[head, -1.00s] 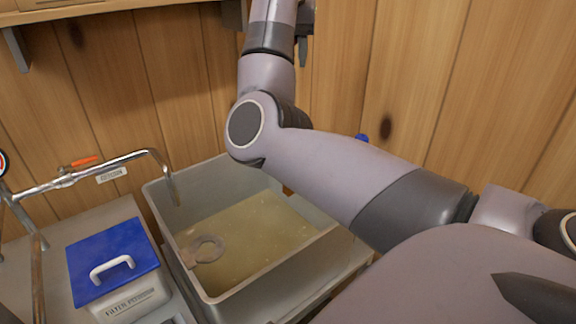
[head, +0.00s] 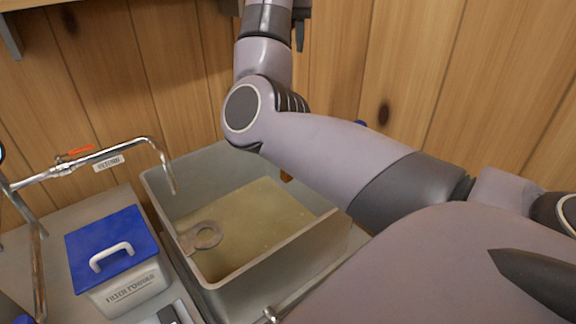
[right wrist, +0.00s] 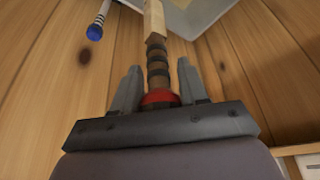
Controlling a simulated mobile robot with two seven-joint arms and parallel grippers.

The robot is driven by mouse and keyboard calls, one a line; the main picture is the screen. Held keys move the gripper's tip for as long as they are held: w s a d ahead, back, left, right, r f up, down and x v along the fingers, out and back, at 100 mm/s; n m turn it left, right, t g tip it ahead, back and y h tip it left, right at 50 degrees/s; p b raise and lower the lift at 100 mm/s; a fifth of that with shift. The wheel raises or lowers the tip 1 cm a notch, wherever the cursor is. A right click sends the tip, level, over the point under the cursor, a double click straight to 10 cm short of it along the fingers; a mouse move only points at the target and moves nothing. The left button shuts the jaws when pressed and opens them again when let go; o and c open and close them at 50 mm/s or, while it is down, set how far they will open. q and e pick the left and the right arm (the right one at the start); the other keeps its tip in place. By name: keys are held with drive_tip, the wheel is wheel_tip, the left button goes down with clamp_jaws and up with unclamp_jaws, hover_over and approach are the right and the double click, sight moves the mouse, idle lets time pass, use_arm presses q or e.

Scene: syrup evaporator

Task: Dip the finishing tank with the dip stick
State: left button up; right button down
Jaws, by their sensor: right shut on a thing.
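The finishing tank (head: 205,155) is a grey open box in the head view, holding murky yellowish liquid (head: 255,215). A flat grey ring-shaped piece (head: 203,235) shows inside it at the left. In the right wrist view my right gripper (right wrist: 160,85) is shut on the dip stick (right wrist: 156,50), a pale wooden stick with dark bands and a red knob at the gripper's base. The stick points away from the gripper, and its far end leaves the picture near a grey surface at the top. My left gripper is not in view.
A metal tap (head: 155,150) with a red lever reaches over the tank's left side. A white filter powder box (head: 130,287) with a blue lid stands left of the tank. A blue-ended rod (right wrist: 96,28) is near the plank wall (head: 430,60).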

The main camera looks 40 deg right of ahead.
idle(0.4)
drive_tip(key=s+d+m+g, duration=0.2)
drive_tip(key=s+m, duration=0.6)
drive_tip(key=s, duration=0.5)
drive_tip(key=s+d+m+g, duration=0.3)
drive_tip(key=s+m, duration=0.5)
drive_tip(key=s, duration=0.6)
drive_tip(key=shift+s+d+r+m+g, duration=0.15)
drive_tip(key=shift+s+r+m+g, duration=0.15)
drive_tip(key=shift+r+m+g, duration=0.15)
drive_tip(key=shift+f, duration=0.1)
